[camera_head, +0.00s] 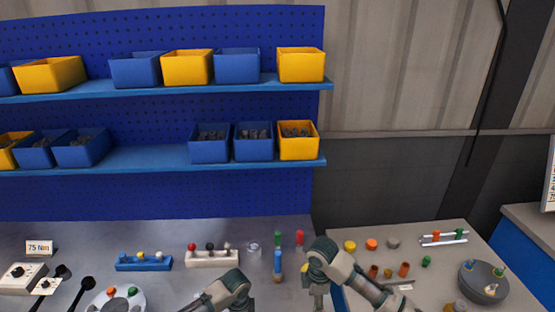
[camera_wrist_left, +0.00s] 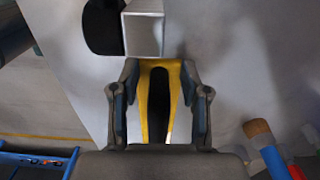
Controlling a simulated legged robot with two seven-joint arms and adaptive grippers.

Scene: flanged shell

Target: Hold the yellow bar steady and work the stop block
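In the left wrist view a yellow bar (camera_wrist_left: 145,95) with a dark slot or shadow down its middle lies between the fingers of my left gripper (camera_wrist_left: 160,72). The fingertips are apart, one at each side of the bar, and look close to its edges; firm contact cannot be told. A grey square block (camera_wrist_left: 143,33) stands just beyond the fingertips, beside a black rounded part (camera_wrist_left: 102,27). Whether this is the stop block cannot be told. In the head view both my arms reach the bottom edge, and neither gripper's fingers can be made out.
A blue holder (camera_head: 144,263) and a white holder (camera_head: 212,259) with coloured knobs stand on the bench. A blue and brown upright piece (camera_head: 277,263) stands between my arms. A side table (camera_head: 440,285) carries small parts and a round grey fixture (camera_head: 483,283). Bins line shelves behind.

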